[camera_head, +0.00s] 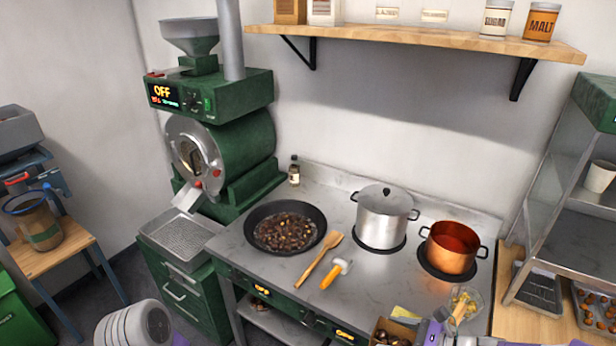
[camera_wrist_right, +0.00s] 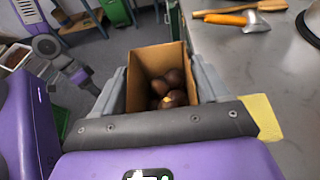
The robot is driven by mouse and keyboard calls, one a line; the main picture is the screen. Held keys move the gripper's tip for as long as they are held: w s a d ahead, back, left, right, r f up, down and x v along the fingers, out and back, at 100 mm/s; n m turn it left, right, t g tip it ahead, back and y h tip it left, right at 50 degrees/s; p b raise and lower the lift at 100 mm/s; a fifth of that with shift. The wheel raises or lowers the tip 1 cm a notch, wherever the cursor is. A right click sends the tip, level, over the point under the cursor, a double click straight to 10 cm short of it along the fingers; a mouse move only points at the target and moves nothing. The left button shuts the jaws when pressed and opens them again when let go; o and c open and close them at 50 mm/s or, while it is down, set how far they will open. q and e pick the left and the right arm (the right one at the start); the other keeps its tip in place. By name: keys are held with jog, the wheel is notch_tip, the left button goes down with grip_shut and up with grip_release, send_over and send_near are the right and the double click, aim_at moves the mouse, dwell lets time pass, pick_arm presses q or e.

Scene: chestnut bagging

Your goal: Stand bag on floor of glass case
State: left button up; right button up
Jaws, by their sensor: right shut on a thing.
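The open brown bag (camera_wrist_right: 160,62) holds several dark chestnuts. In the right wrist view it stands between the fingers of my right gripper (camera_wrist_right: 163,98), which is shut on it. In the head view the bag (camera_head: 384,328) shows at the bottom edge, in front of the stove counter, with chestnuts in its mouth. The glass case (camera_head: 546,232) stands at the far right, on a wooden counter, apart from the bag. My left gripper (camera_wrist_right: 82,78) seems to show at the left of the right wrist view, small and dark; its jaws are unclear.
A white cup (camera_head: 599,177) stands on the case's shelf. Trays lie low at right.

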jog(key=shift+m+t, duration=0.4)
jog(key=f, duration=0.2)
jog(key=w+a+f, duration=0.1)
jog(key=f, duration=0.1)
jog(key=w+a+f, duration=0.1)
jog(key=f, duration=0.1)
jog(key=shift+a+f, duration=0.1)
jog(key=shift+f, duration=0.2)
jog(key=shift+a+f, duration=0.1)
jog(key=shift+f, duration=0.2)
